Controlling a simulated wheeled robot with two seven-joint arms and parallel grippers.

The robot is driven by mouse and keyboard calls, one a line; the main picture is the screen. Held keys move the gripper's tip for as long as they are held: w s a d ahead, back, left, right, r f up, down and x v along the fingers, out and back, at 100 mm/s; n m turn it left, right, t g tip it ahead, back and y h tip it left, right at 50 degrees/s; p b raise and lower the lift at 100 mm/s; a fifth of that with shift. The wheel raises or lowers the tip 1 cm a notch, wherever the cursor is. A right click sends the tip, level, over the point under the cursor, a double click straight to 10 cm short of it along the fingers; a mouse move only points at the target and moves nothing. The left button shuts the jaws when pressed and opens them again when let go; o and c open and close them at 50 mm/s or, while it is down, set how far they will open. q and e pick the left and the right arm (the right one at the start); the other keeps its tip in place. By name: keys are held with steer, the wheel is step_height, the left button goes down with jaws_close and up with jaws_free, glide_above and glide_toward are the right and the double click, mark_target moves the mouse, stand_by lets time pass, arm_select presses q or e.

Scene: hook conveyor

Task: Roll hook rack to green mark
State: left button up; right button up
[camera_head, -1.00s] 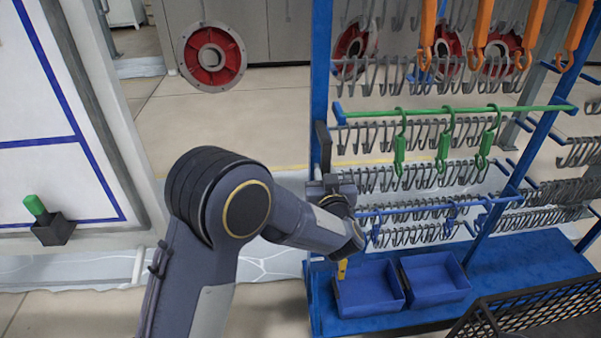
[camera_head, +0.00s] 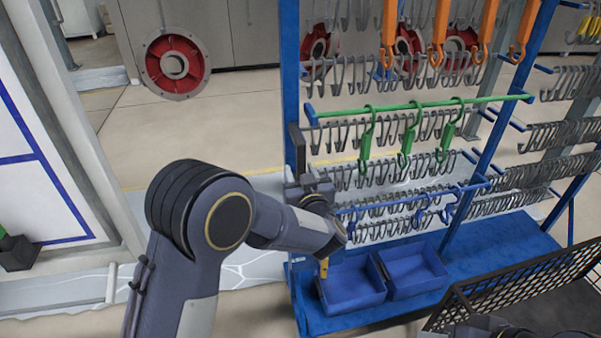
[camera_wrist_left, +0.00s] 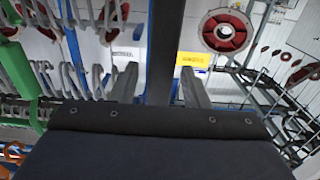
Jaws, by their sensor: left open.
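The hook rack has a blue frame (camera_head: 288,60) with rows of grey hooks, plus orange, green and blue hooks on its bars. It stands upright on a blue base (camera_head: 470,262). My left gripper (camera_head: 308,186) is at the rack's left post, beside a dark upright handle (camera_head: 296,148). In the left wrist view the open fingers (camera_wrist_left: 160,88) stand on either side of a dark upright bar (camera_wrist_left: 166,45), with gaps showing beside it. No green mark on the floor is visible. My right gripper is not in view.
Two blue bins (camera_head: 352,284) sit on the rack's base. A black mesh basket (camera_head: 510,285) is at the lower right. A white board with blue lines (camera_head: 30,160) stands at the left. A red disc (camera_head: 176,65) is behind. Open floor (camera_head: 225,125) lies beyond the rack.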

arm_select(q)
steer(key=v, duration=0.7)
steer(key=shift+s+b, duration=0.3)
steer(key=shift+s, duration=0.1)
steer(key=shift+d, duration=0.15)
steer(key=shift+r, duration=0.1)
